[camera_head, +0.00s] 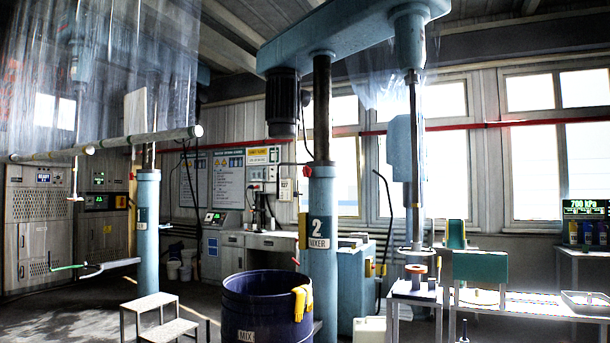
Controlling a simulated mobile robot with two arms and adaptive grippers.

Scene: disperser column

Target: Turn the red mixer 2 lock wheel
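The mixer 2 column (319,275) stands upright at the centre, a light blue post with a "2 MIXER" plate (318,232). A small red part (307,171) shows at the top of the blue post, by the dark inner shaft. It may be the lock wheel seen nearly edge-on, but it is too small to tell. Neither of my grippers is in view.
A dark blue "MIX" drum (262,310) with yellow gloves (302,300) on its rim stands before the column. Grey steps (160,318) are at left. A small stand (416,292) and tables are at right. Clear plastic sheeting (110,70) hangs upper left.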

